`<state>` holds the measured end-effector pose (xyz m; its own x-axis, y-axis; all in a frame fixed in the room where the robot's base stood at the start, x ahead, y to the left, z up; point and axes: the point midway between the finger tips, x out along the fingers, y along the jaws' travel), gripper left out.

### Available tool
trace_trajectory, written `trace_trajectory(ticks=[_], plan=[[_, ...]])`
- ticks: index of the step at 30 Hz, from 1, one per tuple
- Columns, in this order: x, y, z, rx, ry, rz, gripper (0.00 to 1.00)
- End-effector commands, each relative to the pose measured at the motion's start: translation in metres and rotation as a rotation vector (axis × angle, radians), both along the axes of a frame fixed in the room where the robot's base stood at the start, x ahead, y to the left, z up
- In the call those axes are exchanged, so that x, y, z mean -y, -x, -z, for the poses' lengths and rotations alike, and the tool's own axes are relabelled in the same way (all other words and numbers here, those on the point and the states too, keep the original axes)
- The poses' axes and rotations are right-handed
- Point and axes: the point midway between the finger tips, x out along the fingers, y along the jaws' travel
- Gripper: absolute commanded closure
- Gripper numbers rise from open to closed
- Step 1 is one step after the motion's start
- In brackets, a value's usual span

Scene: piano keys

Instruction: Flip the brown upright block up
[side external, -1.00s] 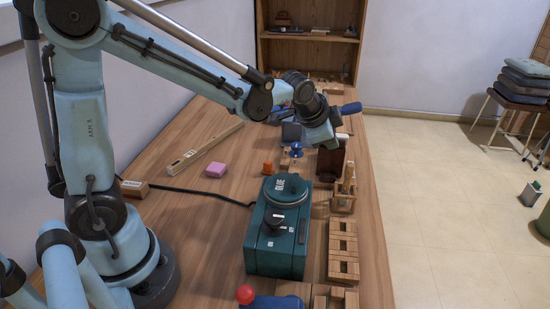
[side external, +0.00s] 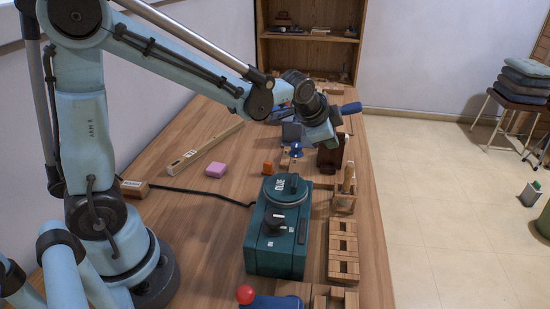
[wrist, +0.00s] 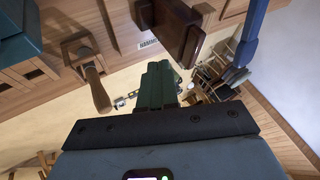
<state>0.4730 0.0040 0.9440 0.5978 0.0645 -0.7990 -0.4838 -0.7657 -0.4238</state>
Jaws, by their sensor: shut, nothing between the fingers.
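The dark brown block (side external: 330,158) stands on the right part of the bench in the side view, beyond the teal machine. In the wrist view the brown block (wrist: 168,25) shows at the top, tilted in the picture, with a broader reddish-brown piece beside it. My gripper (side external: 333,143) is just above or against the block's top in the side view; I cannot tell whether they touch. In the wrist view the green fingers of my gripper (wrist: 157,80) are shut and empty, pointing toward the block. My gripper hides part of the block in the side view.
A teal machine (side external: 277,245) with a dial stands in front of the block. A wooden holder with a handle (side external: 346,190) and slotted wooden blocks (side external: 343,250) line the right edge. A blue-handled tool (side external: 350,108) lies behind.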

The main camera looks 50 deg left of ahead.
Motion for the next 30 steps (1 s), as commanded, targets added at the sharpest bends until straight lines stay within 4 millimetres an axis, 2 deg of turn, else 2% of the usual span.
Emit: trace_trajectory(ticks=[1, 18, 24, 30], plan=[[0.005, 0.007, -0.004, 0.000, -0.001, 0.003, 1.00], [0.009, 0.053, -0.066, -0.003, 0.001, 0.002, 1.00], [0.010, 0.061, -0.077, -0.003, 0.001, 0.002, 1.00], [0.010, 0.063, -0.080, -0.003, 0.001, 0.002, 1.00]])
